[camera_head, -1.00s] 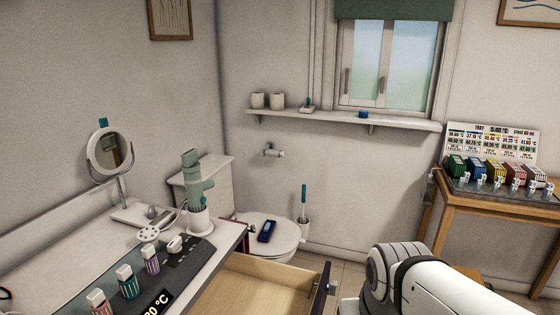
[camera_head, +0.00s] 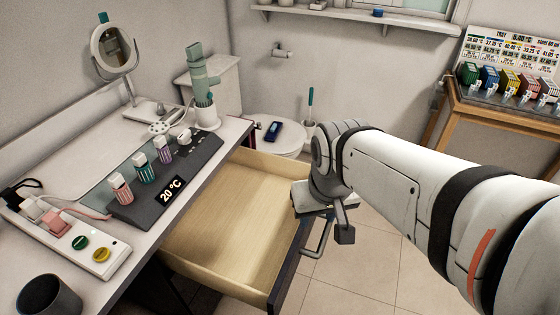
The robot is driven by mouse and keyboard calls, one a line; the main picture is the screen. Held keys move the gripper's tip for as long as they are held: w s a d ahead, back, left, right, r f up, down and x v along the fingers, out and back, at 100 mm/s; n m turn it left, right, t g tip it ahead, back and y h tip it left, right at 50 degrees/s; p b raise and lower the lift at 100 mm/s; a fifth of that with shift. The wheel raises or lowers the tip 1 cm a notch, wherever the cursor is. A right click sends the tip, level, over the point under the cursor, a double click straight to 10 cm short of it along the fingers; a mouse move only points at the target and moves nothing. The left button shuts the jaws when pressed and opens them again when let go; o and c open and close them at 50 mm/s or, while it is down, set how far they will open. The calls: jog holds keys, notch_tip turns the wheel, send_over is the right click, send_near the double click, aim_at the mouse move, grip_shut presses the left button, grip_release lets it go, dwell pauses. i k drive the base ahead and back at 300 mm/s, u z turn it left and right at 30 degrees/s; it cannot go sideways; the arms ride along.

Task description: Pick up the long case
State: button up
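I cannot tell for sure which thing is the long case. A dark blue, oblong object with a small pale patch (camera_head: 273,131) lies on the closed toilet lid (camera_head: 290,146) and may be it. My gripper (camera_head: 343,234) is at the end of my white arm, over the right front side of the open drawer. It is to the right of and nearer than the blue object, well apart from it. Its fingers are small, dark and partly hidden by my wrist, so its opening does not show.
The pulled-out wooden drawer (camera_head: 225,215) looks empty. The vanity top holds a round mirror (camera_head: 113,48), a heater panel with colored rollers (camera_head: 165,170), a power strip (camera_head: 75,240) and a dark cup (camera_head: 48,295). A wooden stand (camera_head: 470,120) is at right. Tiled floor is clear.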

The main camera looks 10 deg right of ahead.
aim_at(271, 135)
jog(key=u, duration=0.25)
jog(key=k, duration=0.55)
jog(key=z, duration=0.25)
jog(key=i, duration=0.4)
jog(key=z, duration=0.5)
jog(key=k, duration=1.3)
jog(key=z, duration=0.7)
jog(key=i, duration=2.9)
jog(key=u, duration=0.15)
